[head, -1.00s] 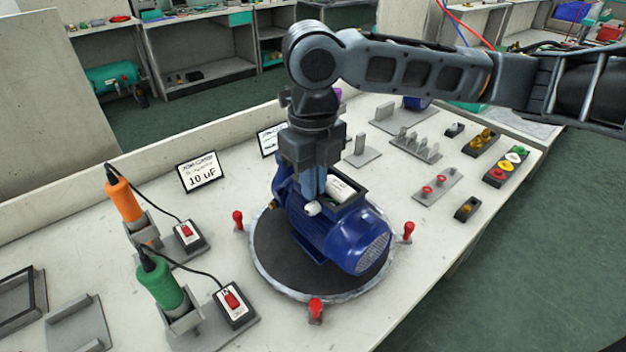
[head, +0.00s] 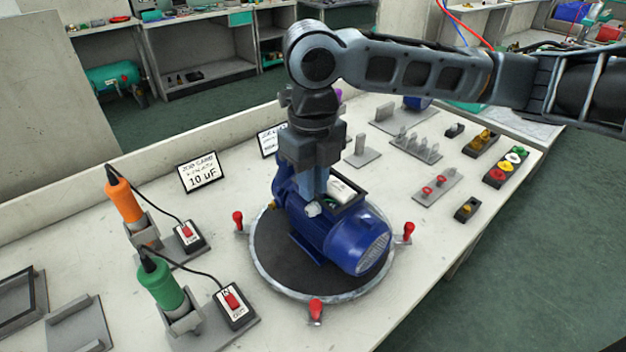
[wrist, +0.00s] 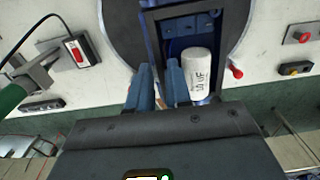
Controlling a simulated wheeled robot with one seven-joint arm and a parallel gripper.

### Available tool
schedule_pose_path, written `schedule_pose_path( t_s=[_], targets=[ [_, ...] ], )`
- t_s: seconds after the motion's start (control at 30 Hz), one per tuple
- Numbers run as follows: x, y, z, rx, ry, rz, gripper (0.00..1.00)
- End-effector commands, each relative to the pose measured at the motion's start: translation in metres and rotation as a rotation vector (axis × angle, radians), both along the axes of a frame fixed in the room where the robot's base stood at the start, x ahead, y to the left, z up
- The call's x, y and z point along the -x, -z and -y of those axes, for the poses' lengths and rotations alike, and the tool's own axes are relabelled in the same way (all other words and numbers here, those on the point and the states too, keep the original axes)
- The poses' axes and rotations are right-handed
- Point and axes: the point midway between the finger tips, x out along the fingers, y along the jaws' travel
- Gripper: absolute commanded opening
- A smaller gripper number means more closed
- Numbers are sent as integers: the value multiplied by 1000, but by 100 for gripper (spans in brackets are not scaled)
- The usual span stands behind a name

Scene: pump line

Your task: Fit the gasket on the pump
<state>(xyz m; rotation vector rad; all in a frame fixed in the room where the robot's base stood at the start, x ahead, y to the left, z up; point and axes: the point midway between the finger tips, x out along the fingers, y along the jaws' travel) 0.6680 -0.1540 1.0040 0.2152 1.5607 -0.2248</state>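The blue pump (head: 345,235) lies on a round dark turntable (head: 280,262). Its terminal box is open on top, with a white capacitor (wrist: 197,72) inside. A thin black rectangular frame, which looks like the gasket (wrist: 150,38), lines the box opening. My gripper (wrist: 158,85) points down at the box, its two blue fingers a small gap apart. The frame's left side runs between them, and they seem closed on it. Whether the frame is fully seated is hidden. In the head view my gripper (head: 314,190) covers part of the box.
Red clamps, one of them at the turntable's front (head: 315,308), stand around its rim. An orange screwdriver (head: 124,202) and a green screwdriver (head: 161,285) stand in holders at left. A dark-edged tray (head: 22,300) and a bare grey tray (head: 78,325) lie front left. Small parts (head: 415,145) stand at right.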

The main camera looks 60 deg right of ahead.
Motion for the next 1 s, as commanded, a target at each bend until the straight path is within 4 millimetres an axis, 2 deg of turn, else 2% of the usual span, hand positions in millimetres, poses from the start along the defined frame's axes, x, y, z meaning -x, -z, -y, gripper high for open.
schedule_pose_path(
  t_s=[0.33, 0.63, 0.93, 1.0],
  targets=[
    [0, -17, 0, 0, 0, 0, 19],
    [0, -18, 0, 0, 0, 0, 19],
    [0, -18, 0, 0, 0, 0, 48],
    [0, -18, 0, 0, 0, 0, 49]
  ],
)
